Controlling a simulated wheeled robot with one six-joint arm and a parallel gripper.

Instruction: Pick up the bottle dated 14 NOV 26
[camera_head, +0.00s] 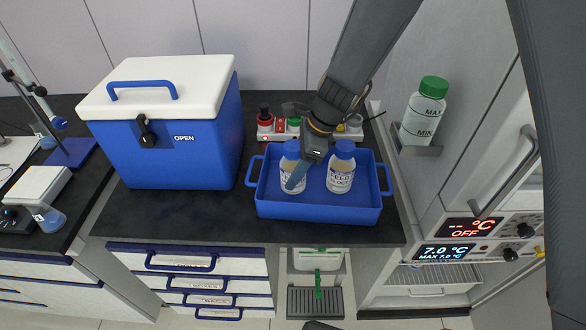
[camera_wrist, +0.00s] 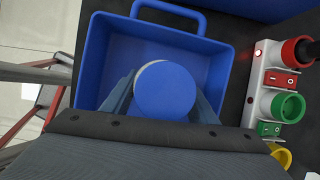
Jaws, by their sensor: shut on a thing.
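Two white bottles with blue caps stand in a blue tray (camera_head: 318,211) on the dark worktop. My gripper (camera_head: 292,180) is shut on the left bottle (camera_head: 287,184), with a finger across its front. The right bottle (camera_head: 341,172) stands close beside it, apart from the fingers, and its label starts with "FEED". The dates on both labels are too small or covered to read. In the wrist view the held bottle's blue cap (camera_wrist: 165,91) sits between the two fingers, over the tray (camera_wrist: 96,65). Whether the held bottle touches the tray floor cannot be told.
A blue cool box (camera_head: 175,125) with a white lid stands left of the tray. Behind the tray is a rack with coloured sockets (camera_head: 266,128), also in the wrist view (camera_wrist: 281,105). A green-capped bottle (camera_head: 424,112) sits in a wall holder at right.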

